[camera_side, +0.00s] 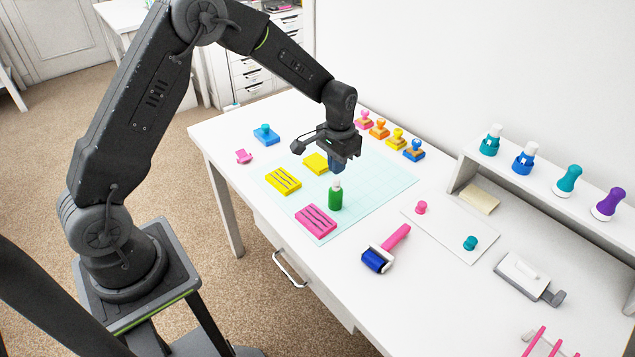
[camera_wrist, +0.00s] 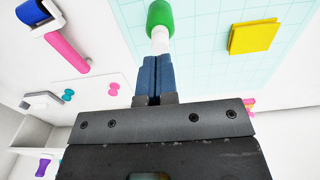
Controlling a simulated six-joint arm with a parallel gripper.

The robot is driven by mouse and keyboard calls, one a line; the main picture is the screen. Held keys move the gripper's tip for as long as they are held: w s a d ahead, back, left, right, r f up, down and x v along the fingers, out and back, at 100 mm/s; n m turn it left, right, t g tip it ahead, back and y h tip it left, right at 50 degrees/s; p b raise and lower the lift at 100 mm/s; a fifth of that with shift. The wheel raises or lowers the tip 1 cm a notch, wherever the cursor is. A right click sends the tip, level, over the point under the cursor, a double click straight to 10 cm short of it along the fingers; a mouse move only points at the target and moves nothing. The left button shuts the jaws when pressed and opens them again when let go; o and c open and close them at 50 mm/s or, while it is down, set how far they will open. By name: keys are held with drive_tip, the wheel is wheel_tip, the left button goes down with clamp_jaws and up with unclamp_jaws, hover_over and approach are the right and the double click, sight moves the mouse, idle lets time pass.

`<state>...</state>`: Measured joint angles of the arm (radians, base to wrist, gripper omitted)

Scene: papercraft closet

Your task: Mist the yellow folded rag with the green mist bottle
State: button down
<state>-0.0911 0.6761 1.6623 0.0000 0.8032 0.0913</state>
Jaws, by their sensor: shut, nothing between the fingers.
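The green mist bottle (camera_side: 335,198) stands upright on the pale cutting mat (camera_side: 385,187), its white top facing up. It also shows in the wrist view (camera_wrist: 159,15). My gripper (camera_side: 337,169) is just above the bottle, blue fingers pressed together and empty. In the wrist view the fingertips (camera_wrist: 157,58) are close to the white top; I cannot tell whether they touch it. A plain yellow folded square (camera_side: 316,162) lies on the mat behind the bottle, and a yellow square appears in the wrist view (camera_wrist: 253,37). A second yellow piece (camera_side: 283,180) has dark stripes.
A pink striped piece (camera_side: 316,222) lies beside the bottle. A blue roller (camera_side: 378,260) lies in front. A blue stamp (camera_side: 265,134) sits at the left.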

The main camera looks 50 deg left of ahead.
drive_tip(key=shift+f, duration=0.15)
idle(0.3)
drive_tip(key=shift+f, duration=1.35)
drive_tip(key=shift+r, duration=0.95)
drive_tip(key=shift+r, duration=0.1)
